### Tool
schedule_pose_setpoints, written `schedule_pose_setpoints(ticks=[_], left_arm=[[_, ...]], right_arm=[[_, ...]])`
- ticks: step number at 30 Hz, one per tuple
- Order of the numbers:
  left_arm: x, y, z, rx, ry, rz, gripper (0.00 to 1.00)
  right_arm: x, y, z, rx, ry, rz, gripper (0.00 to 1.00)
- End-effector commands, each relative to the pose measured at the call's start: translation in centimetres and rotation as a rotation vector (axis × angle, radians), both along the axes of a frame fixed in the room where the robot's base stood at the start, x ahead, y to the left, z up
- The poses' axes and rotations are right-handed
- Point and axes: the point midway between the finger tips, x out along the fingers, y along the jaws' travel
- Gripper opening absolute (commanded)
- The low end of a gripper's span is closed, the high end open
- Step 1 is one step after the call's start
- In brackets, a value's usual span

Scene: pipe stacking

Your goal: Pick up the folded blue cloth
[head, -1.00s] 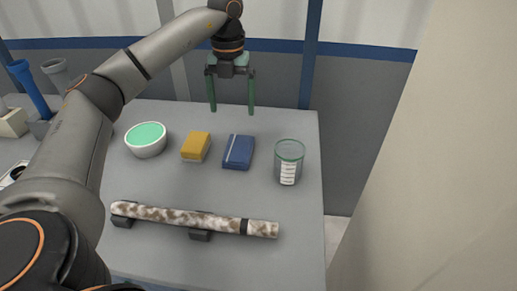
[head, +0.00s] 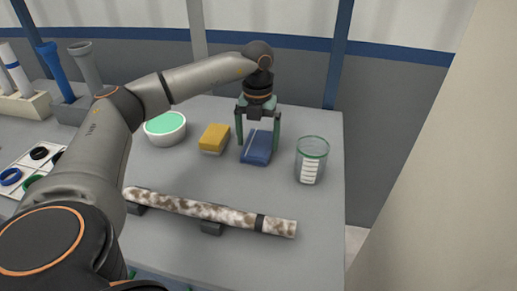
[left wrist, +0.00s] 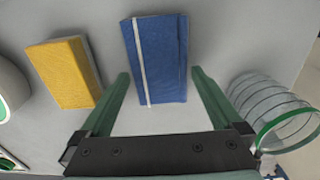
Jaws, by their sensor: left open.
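The folded blue cloth (head: 256,152) lies flat on the grey table, with a thin white stripe along one side. In the left wrist view the cloth (left wrist: 160,60) is ahead of and between the fingers, apart from both. My left gripper (head: 258,148) is open, pointing down over the cloth with a green finger on each side of it. It also shows in the left wrist view (left wrist: 158,80), empty. My right gripper is not in view.
A yellow sponge (head: 214,138) lies left of the cloth, and a clear beaker (head: 312,160) stands close on its right. A green-filled bowl (head: 166,128) is further left. A stained pipe (head: 205,211) rests on supports in front. The table (head: 225,180) between is clear.

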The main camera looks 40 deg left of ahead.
Motion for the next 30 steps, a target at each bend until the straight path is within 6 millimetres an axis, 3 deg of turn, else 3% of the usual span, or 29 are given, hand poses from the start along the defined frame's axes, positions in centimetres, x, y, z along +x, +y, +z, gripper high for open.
schedule_pose_setpoints(ticks=[4, 12, 30], left_arm=[[-0.02, 0.07, -1.56, 0.000, 0.001, 0.001, 1.00], [0.02, 0.07, -1.65, 0.000, -0.001, 0.001, 0.98], [0.04, 0.05, -1.60, 0.000, -0.001, 0.001, 0.31]], right_arm=[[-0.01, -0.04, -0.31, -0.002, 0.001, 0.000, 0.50], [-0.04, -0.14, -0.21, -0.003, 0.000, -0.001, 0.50], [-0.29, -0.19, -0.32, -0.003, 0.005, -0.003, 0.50]])
